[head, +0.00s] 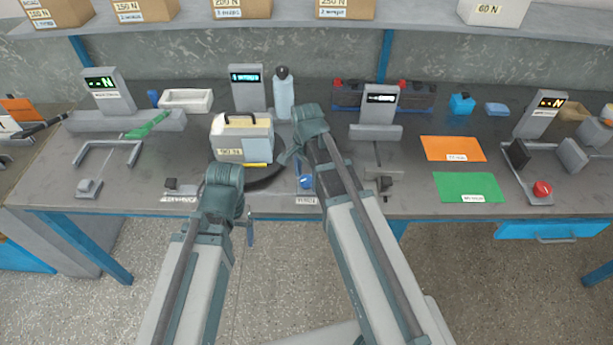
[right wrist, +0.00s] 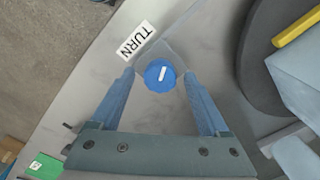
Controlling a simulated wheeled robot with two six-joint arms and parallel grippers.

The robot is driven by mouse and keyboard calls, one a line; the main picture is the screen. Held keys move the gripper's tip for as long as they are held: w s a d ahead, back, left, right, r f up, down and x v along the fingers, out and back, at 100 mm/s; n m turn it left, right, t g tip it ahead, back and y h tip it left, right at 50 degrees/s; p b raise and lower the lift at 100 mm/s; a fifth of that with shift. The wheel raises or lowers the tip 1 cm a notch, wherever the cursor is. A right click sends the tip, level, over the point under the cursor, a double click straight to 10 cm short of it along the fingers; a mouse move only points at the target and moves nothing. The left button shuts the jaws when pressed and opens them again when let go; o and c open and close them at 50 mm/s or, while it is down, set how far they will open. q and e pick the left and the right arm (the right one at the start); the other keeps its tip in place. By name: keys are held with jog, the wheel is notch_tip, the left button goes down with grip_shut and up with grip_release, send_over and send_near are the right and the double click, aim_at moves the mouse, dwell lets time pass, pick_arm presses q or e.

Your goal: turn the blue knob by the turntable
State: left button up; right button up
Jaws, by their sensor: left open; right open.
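The blue knob (right wrist: 159,74) with a white pointer line sits on a grey base beside a TURN label (right wrist: 135,40). The knob also shows in the head view (head: 306,183) at the table's front. My right gripper (right wrist: 159,78) is open, its two blue fingers on either side of the knob, with gaps visible; I cannot tell their height. The dark turntable (right wrist: 262,75) lies to the right in the wrist view and shows partly in the head view (head: 268,178). My left gripper (head: 249,234) hangs near the table's front edge, mostly hidden by its arm.
A cream and grey handled box (head: 228,142) stands on the turntable. A bottle (head: 283,95) and a display post (head: 247,90) stand behind. Orange (head: 452,148) and green (head: 470,186) mats lie to the right. A shelf with boxes runs above the back.

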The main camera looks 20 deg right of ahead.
aim_at(306, 178)
jog(key=shift+r, duration=0.15)
notch_tip(306, 178, up, 14)
jog(key=p, duration=1.3)
jog(key=shift+f+p, duration=0.25)
jog(key=shift+p, duration=0.1)
jog(key=s+a+n+h, duration=0.1)
jog(key=s+a+n, duration=0.9)
jog(key=s+n, duration=0.4)
jog(key=n, duration=0.2)
jog(key=shift+s+a+n, duration=0.2)
jog(key=shift+a+n, duration=0.05)
jog(key=shift+n, duration=0.15)
